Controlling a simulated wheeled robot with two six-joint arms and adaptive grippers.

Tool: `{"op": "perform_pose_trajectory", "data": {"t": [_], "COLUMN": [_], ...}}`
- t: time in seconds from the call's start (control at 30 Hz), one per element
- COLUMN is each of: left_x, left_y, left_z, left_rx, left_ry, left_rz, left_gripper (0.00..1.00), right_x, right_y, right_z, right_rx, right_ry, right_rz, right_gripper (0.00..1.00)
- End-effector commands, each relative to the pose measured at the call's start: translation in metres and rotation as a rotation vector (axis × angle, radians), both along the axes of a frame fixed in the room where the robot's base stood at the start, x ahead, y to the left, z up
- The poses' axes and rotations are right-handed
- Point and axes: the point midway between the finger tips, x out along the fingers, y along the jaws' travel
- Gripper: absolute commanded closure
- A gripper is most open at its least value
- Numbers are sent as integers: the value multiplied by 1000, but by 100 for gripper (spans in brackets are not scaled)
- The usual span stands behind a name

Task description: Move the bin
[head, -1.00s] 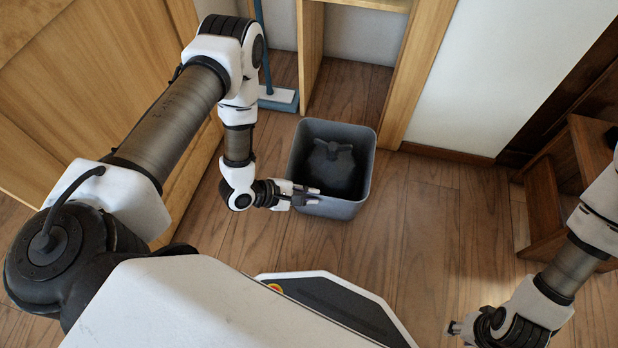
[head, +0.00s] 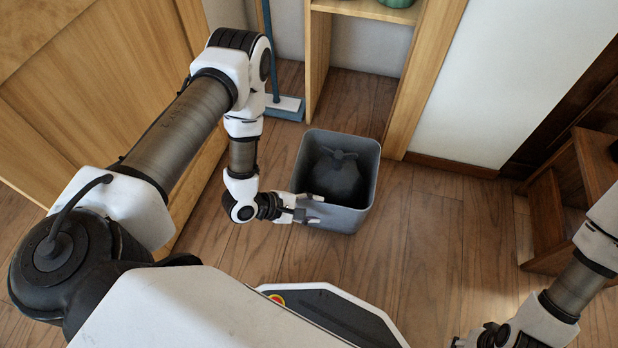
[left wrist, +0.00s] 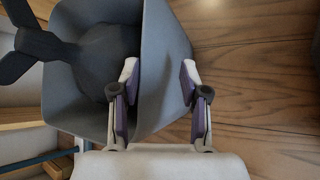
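The bin (head: 345,218) is a grey, square-topped open container standing upright on the wooden floor. A dark tied bag (head: 336,175) lies inside it. My left gripper (head: 312,208) is at the bin's near left rim. In the left wrist view the bin (left wrist: 165,75) fills the upper left. The gripper's fingers (left wrist: 158,88) are spread there, one over the inside of the bin and one outside, with the bin wall between them and gaps showing. My right gripper (head: 466,340) is at the bottom edge of the head view, partly cut off, away from the bin.
A wooden cabinet frame (head: 425,75) stands right behind the bin. A wooden door panel (head: 120,100) is at the left. A blue broom (head: 285,105) stands behind my left arm. Wooden steps (head: 565,190) are at the right. Floor (head: 430,240) right of the bin is clear.

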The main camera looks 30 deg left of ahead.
Motion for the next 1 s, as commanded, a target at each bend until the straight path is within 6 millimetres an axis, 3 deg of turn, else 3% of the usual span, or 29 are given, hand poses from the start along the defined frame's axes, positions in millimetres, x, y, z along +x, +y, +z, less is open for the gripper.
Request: {"op": "perform_pose_trajectory", "data": {"t": [0.17,0.6,1.0], "left_x": [-10,-59,-67], "left_y": [10,63,69], "left_z": [8,63,71], "left_rx": [0,-1,0], "left_ry": [6,0,-1], "left_rz": [5,9,0], "left_gripper": [59,59,59], "right_x": [0,0,0], "right_y": [0,0,0], "right_z": [0,0,0], "right_rx": [0,0,0], "right_ry": [0,0,0], "right_rz": [0,0,0], "right_gripper": [60,60,60]}}
